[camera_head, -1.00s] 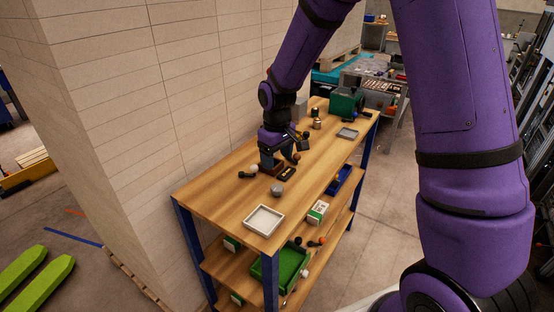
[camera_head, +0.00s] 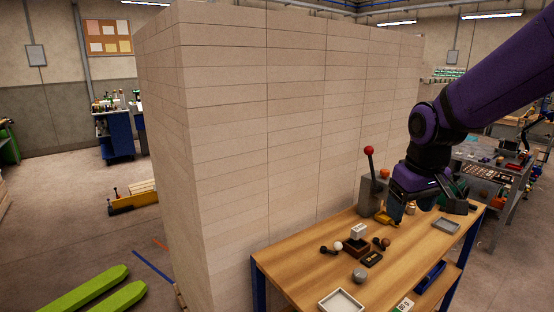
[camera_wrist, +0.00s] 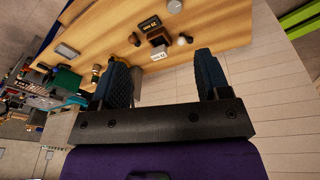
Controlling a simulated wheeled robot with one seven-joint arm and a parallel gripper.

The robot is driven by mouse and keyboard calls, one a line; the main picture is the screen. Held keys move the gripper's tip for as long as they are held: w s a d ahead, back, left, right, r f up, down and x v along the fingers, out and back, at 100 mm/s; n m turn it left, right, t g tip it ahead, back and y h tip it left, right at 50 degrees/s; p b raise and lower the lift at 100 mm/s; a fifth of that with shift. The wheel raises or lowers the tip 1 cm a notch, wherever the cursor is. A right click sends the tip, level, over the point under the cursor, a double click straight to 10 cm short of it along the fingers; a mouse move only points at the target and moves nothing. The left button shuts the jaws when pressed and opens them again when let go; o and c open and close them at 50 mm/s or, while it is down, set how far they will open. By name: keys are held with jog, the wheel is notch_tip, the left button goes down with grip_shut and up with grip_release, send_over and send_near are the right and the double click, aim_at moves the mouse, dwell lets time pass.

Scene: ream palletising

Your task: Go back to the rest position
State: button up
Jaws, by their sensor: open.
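My gripper (camera_head: 409,208) hangs from my purple arm above the right part of the wooden workbench (camera_head: 300,275). In the wrist view my gripper (camera_wrist: 162,90) shows two dark blue fingers spread wide apart with nothing between them. The bench and its small items lie beyond the fingertips, apart from them. In the head view a grey block with a red-knobbed lever (camera_head: 369,151) stands left of my gripper, close to it in the picture.
A brown box (camera_head: 355,246), a white labelled box (camera_head: 358,231), a grey knob (camera_head: 359,275) and a white tray (camera_head: 341,301) sit on the bench. A tall stack of pale reams (camera_head: 290,120) rises behind it. Green forks (camera_head: 90,290) lie at lower left.

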jog(key=s+d+r+m+t, duration=0.1)
jog(key=s+r, duration=0.3)
jog(key=s, duration=0.5)
jog(key=s+d+r+m+t, duration=0.2)
jog(key=s+r, duration=0.2)
jog(key=s, duration=0.6)
jog(key=shift+s+d+r, duration=0.15)
jog(key=shift+s+r, duration=0.15)
jog(key=shift+r, duration=0.05)
dwell(1.8)
